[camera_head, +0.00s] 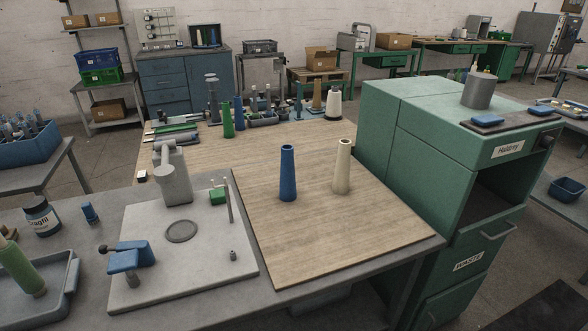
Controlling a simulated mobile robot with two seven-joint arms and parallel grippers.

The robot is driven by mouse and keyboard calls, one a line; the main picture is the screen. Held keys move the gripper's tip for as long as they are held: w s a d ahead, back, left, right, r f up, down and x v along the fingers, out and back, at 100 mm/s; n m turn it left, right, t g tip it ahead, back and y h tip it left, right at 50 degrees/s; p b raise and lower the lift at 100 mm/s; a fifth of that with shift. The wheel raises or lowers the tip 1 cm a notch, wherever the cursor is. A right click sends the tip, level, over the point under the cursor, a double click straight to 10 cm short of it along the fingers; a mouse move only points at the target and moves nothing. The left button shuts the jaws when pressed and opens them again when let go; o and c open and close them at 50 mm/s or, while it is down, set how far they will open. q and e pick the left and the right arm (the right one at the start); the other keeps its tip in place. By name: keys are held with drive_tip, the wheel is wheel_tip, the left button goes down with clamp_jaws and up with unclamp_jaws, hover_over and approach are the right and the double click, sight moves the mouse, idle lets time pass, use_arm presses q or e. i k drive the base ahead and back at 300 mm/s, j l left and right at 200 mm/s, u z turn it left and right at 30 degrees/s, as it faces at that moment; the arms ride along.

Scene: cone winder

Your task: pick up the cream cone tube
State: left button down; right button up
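The cream cone tube (342,166) stands upright on the wooden board (330,243), right of the board's middle. A blue cone tube (288,173) stands upright to its left, with a clear gap between them. Neither of my grippers shows in the head view, and nothing touches the cream tube.
A green cabinet (393,127) stands close to the right of the board. A grey plate with a winder fixture (174,180) and a blue clamp (130,257) lies to the left. The board's front is clear.

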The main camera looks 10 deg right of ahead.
sight(341, 178)
drive_tip(key=l+u, duration=0.3)
drive_tip(key=u, duration=0.2)
drive_tip(key=l+u, duration=0.3)
drive_tip(key=u, duration=0.2)
drive_tip(key=k+l+u, duration=0.1)
drive_tip(key=l+u, duration=0.15)
drive_tip(key=l, duration=0.15)
drive_tip(key=k+l+u, duration=0.25)
drive_tip(key=l, duration=0.15)
drive_tip(key=k+l+u, duration=0.1)
drive_tip(key=l, duration=0.3)
drive_tip(key=k+l, duration=0.15)
drive_tip(key=l, duration=0.25)
drive_tip(key=u, duration=0.05)
